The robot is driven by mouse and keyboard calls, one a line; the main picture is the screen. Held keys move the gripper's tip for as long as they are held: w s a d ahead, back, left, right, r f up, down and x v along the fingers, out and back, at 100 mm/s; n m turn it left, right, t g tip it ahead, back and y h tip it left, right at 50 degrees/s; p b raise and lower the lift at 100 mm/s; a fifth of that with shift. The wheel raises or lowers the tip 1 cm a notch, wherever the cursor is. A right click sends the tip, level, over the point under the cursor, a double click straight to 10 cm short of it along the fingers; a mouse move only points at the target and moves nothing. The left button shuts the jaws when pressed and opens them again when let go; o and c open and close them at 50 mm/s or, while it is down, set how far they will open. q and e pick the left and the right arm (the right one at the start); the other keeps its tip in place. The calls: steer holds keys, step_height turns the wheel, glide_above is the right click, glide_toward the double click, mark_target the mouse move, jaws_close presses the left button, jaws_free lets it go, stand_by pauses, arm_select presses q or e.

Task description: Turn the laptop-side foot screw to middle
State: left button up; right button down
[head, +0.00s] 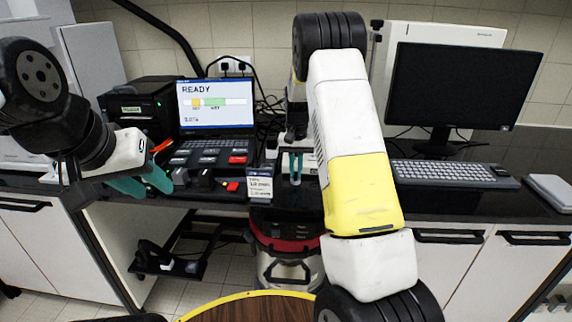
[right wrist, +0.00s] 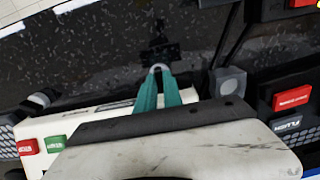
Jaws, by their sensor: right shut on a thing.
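The laptop (head: 215,108) stands open at the back left of the bench. Its screen reads READY above a bar with a yellow and a green zone. My right gripper (head: 295,170) reaches down in front of the white device, right of the laptop. In the right wrist view its teal fingers (right wrist: 158,88) are close together on a small light-grey rounded piece, apparently the foot screw (right wrist: 157,68). Most of the screw is hidden between the fingertips. My left gripper (head: 153,187) is open and empty at the bench's front edge, left of the laptop.
A white device base with a red button (right wrist: 27,146) and a green button (right wrist: 55,143) lies close to my right fingers. A small label stand (head: 259,184) stands left of them. The monitor (head: 463,85) and keyboard (head: 442,174) are on the right.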

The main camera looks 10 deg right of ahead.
mark_target(296, 174)
steer(key=shift+r, duration=0.1)
stand_by(0.3)
steer(key=c, duration=1.8)
jaws_free()
steer(key=shift+o, duration=0.2)
steer(key=shift+r, duration=3.85)
steer(key=shift+r, duration=0.1)
